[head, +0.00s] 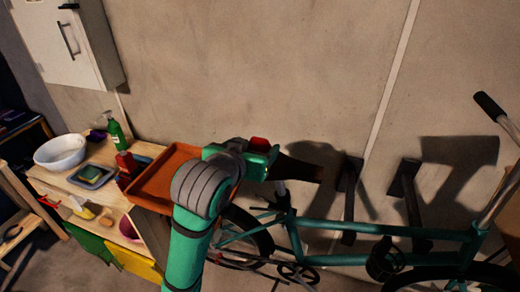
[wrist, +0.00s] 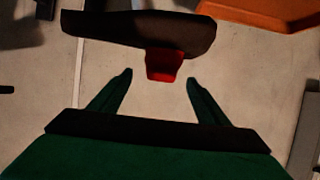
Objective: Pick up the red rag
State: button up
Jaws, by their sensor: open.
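The red rag (wrist: 164,65) hangs over the edge of a dark bicycle saddle (wrist: 140,30) in the wrist view. It lies just ahead of the fingertips, roughly centred in the gap. My gripper (wrist: 160,77) is open and empty, with one dark green finger on each side. In the head view a small red patch, likely the rag (head: 259,143), shows just above my green wrist, beside the brown saddle (head: 307,168). My arm hides most of the rag there, and my fingertips are not clear.
An orange tray (head: 150,192) stands left of my arm and shows top right in the wrist view (wrist: 265,12). A wooden bench (head: 50,185) holds a white bowl (head: 60,152) and bottles. The teal bicycle (head: 380,228) stands against the wall, near dark wall brackets (head: 348,195).

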aim_at(258, 143)
jog(key=shift+x, duration=2.75)
jog(key=shift+a, duration=0.2)
jog(key=shift+a, duration=0.1)
jog(key=c, duration=1.2)
jog(key=shift+o, duration=0.2)
jog(key=shift+r, duration=0.15)
